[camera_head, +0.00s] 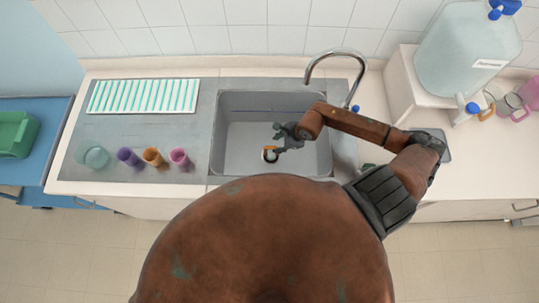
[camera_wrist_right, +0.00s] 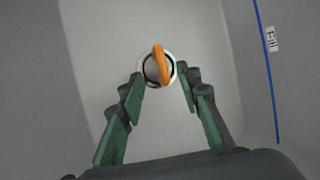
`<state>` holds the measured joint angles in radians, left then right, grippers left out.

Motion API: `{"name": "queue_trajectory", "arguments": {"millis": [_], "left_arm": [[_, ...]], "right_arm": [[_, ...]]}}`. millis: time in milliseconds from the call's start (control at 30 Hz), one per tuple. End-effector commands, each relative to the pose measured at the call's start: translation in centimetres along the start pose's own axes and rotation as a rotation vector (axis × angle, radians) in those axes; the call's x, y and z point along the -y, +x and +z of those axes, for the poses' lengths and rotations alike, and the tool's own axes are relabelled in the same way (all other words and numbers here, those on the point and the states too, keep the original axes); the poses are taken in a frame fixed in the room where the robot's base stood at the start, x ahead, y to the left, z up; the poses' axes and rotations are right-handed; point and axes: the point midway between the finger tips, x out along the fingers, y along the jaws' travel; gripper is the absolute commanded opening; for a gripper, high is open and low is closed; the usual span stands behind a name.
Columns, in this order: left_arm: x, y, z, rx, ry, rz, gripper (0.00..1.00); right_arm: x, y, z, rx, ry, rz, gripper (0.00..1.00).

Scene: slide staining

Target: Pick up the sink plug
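The sink plug (camera_wrist_right: 159,66) shows in the right wrist view as a small round disc with a dark ring and an orange loop handle. It lies on the sink floor, and in the head view its orange part (camera_head: 268,153) shows just left of my gripper. My right gripper (camera_wrist_right: 158,78) is open, its two green fingers spread on either side of the plug with gaps between. In the head view the right gripper (camera_head: 279,143) is down inside the sink (camera_head: 240,160). I cannot tell how high the fingertips are above the plug. My left gripper is not in view.
A curved faucet (camera_head: 338,53) stands behind the sink. Left of it are a striped white rack (camera_head: 143,96), a glass bowl (camera_head: 95,157) and purple (camera_head: 129,158), orange (camera_head: 154,157) and pink (camera_head: 180,159) cups. A large water container (camera_head: 468,50) stands at right.

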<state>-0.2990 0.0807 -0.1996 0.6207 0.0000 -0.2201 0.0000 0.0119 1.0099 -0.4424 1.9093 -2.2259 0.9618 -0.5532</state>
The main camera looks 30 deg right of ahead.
Motion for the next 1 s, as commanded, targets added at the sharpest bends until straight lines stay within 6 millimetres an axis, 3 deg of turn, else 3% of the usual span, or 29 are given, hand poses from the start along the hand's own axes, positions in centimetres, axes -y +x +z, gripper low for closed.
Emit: {"name": "queue_trajectory", "arguments": {"millis": [133, 467, 733, 1000], "left_arm": [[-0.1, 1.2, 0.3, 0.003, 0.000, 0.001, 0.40], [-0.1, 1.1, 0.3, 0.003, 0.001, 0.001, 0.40], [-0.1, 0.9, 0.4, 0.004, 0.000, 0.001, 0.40], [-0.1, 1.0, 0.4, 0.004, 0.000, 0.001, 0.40]], "right_arm": [[-0.2, 1.2, -0.5, -0.001, 0.001, 0.001, 0.32], [-0.1, 4.2, -0.4, 0.000, 0.003, 0.002, 0.32], [0.2, 8.0, -0.7, 0.001, 0.003, 0.003, 0.32], [0.2, 8.9, -0.8, -0.001, 0.000, 0.002, 0.32]]}}
